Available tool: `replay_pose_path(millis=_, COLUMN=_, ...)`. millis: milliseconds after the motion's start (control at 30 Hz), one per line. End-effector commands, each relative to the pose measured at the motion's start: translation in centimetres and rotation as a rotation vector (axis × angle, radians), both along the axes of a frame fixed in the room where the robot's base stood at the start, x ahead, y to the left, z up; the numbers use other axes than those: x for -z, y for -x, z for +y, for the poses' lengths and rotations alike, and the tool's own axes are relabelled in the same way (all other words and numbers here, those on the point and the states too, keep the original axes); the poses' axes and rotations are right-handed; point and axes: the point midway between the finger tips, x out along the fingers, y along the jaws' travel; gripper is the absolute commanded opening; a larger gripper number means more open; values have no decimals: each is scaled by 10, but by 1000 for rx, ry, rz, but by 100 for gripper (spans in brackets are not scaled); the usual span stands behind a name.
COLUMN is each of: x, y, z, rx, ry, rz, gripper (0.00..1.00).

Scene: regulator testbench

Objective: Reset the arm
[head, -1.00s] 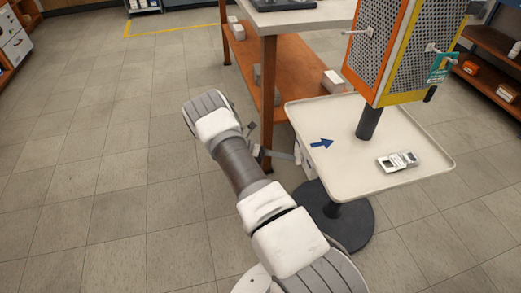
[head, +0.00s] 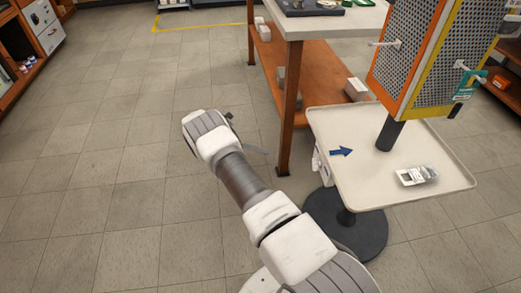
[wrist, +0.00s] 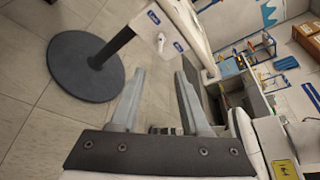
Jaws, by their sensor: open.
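My arm (head: 240,180) reaches forward over the floor, left of the round-cornered tray table. My gripper (wrist: 160,73) shows in the wrist view with its two grey fingers apart and nothing between them. In the head view it is mostly hidden behind my arm's end. The cream tray table (head: 345,185) stands to the right, apart from the arm's visible links. A small white and grey packet (head: 417,176) lies on it, right of a blue arrow mark (head: 341,152).
A perforated display stand (head: 430,50) with orange and yellow edges and metal hooks rises from the tray. Its round black base (head: 345,222) is on the floor; it also shows in the wrist view (wrist: 85,70). A wooden-shelved bench (head: 320,75) stands behind. Floor at left is clear.

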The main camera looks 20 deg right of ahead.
Motion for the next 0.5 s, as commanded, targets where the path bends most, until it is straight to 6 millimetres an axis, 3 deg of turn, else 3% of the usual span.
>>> replay_pose_path(millis=367, x=0, y=0, z=0, rx=0, ry=0, rz=0, gripper=46)
replay_pose_path(millis=500, x=-11, y=-2, z=0, rx=13, ry=-8, rz=-33, gripper=46)
